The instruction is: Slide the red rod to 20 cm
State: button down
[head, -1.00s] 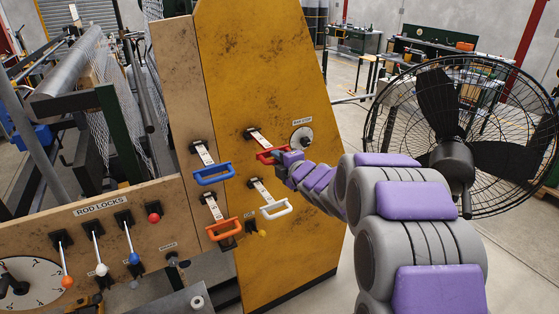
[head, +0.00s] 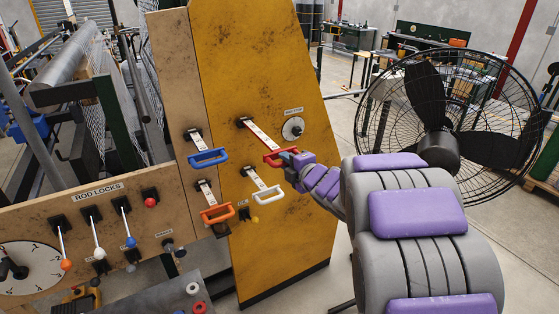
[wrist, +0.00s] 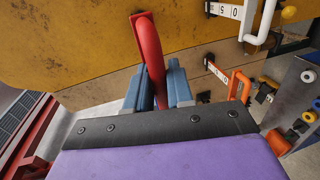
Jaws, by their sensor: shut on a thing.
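The red rod's handle (head: 281,158) stands well out from the yellow panel, with a long white scale strip (head: 262,133) showing behind it. The scale's numbers are too small to read in the head view. My gripper (head: 293,160) is shut on the red handle. In the wrist view the red handle (wrist: 147,50) passes between the two blue-grey fingers of my gripper (wrist: 158,88). The red lock lever (head: 150,202) on the ROD LOCKS board sits differently from the other levers, its knob close to its slot.
Blue (head: 208,158), orange (head: 217,214) and white (head: 267,195) handles sit close by, left of and below the red one. A round dial (head: 293,129) is on the yellow panel (head: 255,60). A large black fan (head: 440,145) stands to the right. Floor shows between panel and fan.

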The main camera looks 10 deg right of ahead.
jog(key=shift+s+d+f, duration=0.15)
jog(key=shift+s+d, duration=0.05)
jog(key=shift+d, duration=0.05)
jog(key=c, duration=1.4)
grip_release()
jog(key=shift+w+d, duration=0.1)
jog(key=shift+o, duration=1.3)
jog(key=shift+w+d+f, duration=0.1)
jog(key=shift+w+d, duration=0.2)
jog(key=shift+d, duration=0.1)
jog(key=shift+s+d, duration=0.1)
jog(key=b+v, duration=0.1)
jog(key=v, duration=1.6)
jog(key=shift+d, duration=0.3)
jog(key=shift+s, duration=0.15)
